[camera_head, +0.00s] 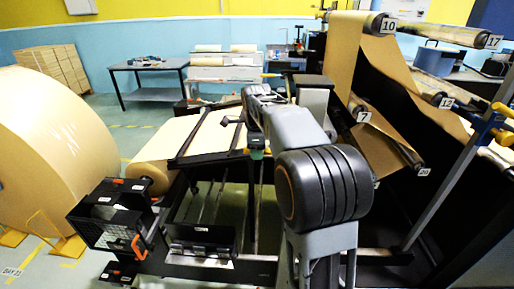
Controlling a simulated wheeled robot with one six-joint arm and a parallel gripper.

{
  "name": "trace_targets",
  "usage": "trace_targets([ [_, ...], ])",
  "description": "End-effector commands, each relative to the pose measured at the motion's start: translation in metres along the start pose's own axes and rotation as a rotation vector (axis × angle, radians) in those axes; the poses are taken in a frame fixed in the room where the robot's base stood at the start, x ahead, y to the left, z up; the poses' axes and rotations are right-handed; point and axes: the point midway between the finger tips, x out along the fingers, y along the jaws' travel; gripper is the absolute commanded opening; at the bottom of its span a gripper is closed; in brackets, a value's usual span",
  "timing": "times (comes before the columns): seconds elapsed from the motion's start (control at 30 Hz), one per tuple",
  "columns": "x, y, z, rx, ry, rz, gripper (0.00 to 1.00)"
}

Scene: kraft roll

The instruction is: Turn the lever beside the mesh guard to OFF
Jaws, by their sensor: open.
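The mesh guard (112,236) is a wire-mesh panel on the front of a black box at the lower left. An orange lever (137,246) stands roughly upright just to the right of the mesh. Its OFF marking is too small to read. My gripper (257,154) is near the middle of the view, at the end of my arm and pointing down. It is well up and to the right of the lever, apart from it. Its fingers are small and partly hidden, and I see nothing held in it.
A huge kraft roll (50,150) stands at the left. A black tray (203,241) and rails lie between lever and arm. Kraft webs on numbered rollers (395,155) rise at the right. A grey table (150,66) stands behind. Open floor shows at back left.

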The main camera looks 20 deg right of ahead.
Motion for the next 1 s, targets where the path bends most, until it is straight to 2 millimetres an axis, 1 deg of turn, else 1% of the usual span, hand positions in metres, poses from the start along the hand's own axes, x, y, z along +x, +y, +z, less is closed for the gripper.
trace_targets([
  [0.03, 0.000, 0.000, 0.000, 0.000, 0.000, 0.000, 0.48],
  [0.07, 0.000, 0.000, 0.000, 0.000, 0.000, 0.000, 0.45],
  [0.53, 0.000, 0.000, 0.000, 0.000, 0.000, 0.000, 0.00],
  [0.83, 0.000, 0.000, -0.001, 0.001, 0.004, 0.000, 0.00],
  [0.93, 0.004, -0.001, -0.005, 0.007, 0.022, 0.001, 0.00],
  [1.0, 0.007, -0.003, -0.013, 0.015, 0.049, 0.002, 0.00],
])
